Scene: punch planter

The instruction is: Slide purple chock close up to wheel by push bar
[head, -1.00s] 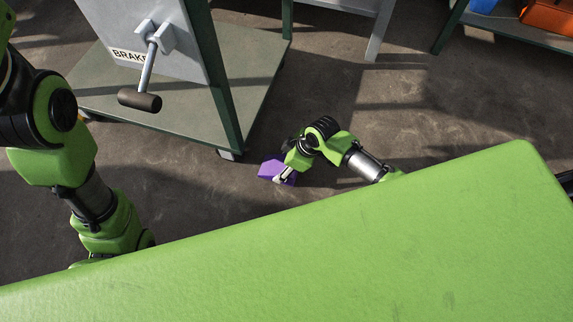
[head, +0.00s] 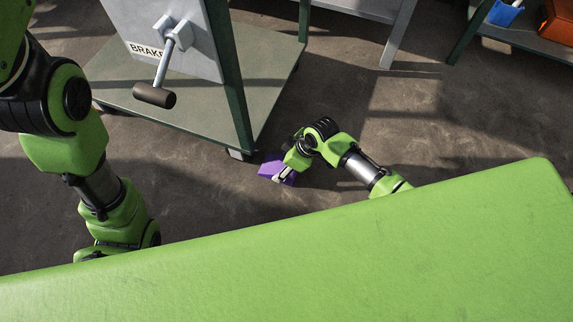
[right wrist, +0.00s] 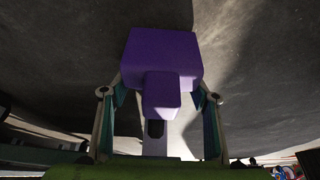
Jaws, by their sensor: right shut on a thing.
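The purple chock (head: 270,168) is on the floor beside the wheel (head: 239,154) at the near corner of the green-framed cart (head: 190,95). Only a small gap, if any, shows between them; I cannot tell whether they touch. My right gripper (head: 281,176) is at the chock's near side. In the right wrist view the chock (right wrist: 160,55) is straight ahead, its narrower block between the fingers of my right gripper (right wrist: 160,118), which is shut on it. My left arm comes in at the left; its gripper is out of view.
A brake lever with a dark grip (head: 154,96) sticks out from the cart's grey panel. A green surface (head: 330,255) fills the bottom of the head view. A shelf with a blue bin (head: 505,13) and an orange box (head: 558,18) stands top right.

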